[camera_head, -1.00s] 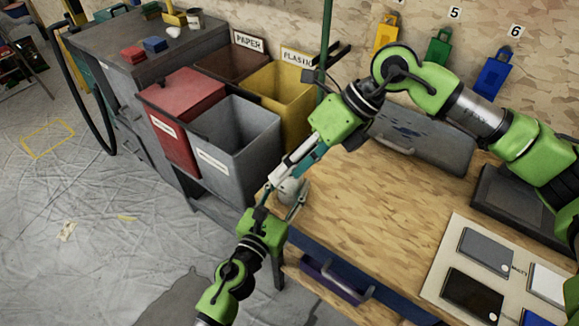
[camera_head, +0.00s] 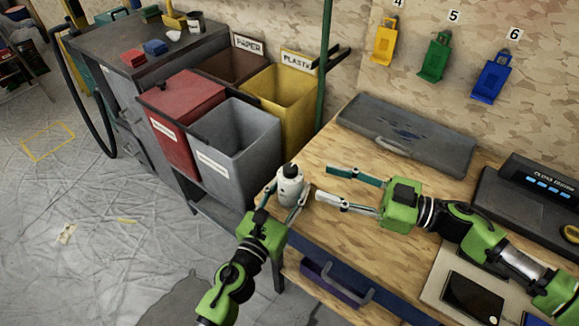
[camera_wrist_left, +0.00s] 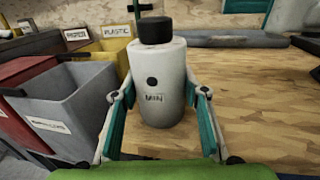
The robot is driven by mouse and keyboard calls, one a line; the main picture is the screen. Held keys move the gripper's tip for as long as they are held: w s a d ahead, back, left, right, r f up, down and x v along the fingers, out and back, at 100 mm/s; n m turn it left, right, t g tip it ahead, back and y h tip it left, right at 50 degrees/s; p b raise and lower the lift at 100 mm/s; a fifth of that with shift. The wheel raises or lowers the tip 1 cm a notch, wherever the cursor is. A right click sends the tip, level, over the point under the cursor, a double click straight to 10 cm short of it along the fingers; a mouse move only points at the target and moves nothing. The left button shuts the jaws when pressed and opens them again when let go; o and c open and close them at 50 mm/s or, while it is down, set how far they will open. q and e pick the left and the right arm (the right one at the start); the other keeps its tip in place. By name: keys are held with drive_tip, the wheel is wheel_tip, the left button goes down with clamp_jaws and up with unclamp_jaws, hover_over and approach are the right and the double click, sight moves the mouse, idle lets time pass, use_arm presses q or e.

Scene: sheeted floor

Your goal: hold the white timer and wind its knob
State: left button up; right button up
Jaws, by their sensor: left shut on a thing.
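The white timer (camera_head: 290,190) is upright at the left edge of the wooden table (camera_head: 330,225), with a black knob (camera_head: 291,170) on top. In the left wrist view the timer (camera_wrist_left: 158,78) shows a dark dot and the letters MIN, with its black knob (camera_wrist_left: 155,30) above. My left gripper (camera_head: 287,198) is shut on the timer, one finger on each side of its body. I cannot tell whether the timer's base touches the table. My right gripper (camera_head: 324,183) is open and empty, just right of the timer, its fingers pointing toward it.
A grey case (camera_head: 405,133) lies at the table's back. A board with dark panels (camera_head: 440,270) lies at right. The table's middle is bare.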

sight(297, 171)
drive_tip(key=w+a, duration=0.1)
drive_tip(key=a, duration=0.2)
drive_tip(key=w+a+m, duration=0.1)
drive_tip(key=w+a, duration=0.1)
drive_tip(key=a, duration=0.1)
drive_tip(key=w+a+f+m+t, duration=0.1)
drive_tip(key=w+a, duration=0.1)
drive_tip(key=a, duration=0.1)
drive_tip(key=shift+w+a+f+h, duration=0.1)
drive_tip(key=shift+w+a+h, duration=0.15)
drive_tip(key=shift+h, duration=0.05)
clamp_jaws()
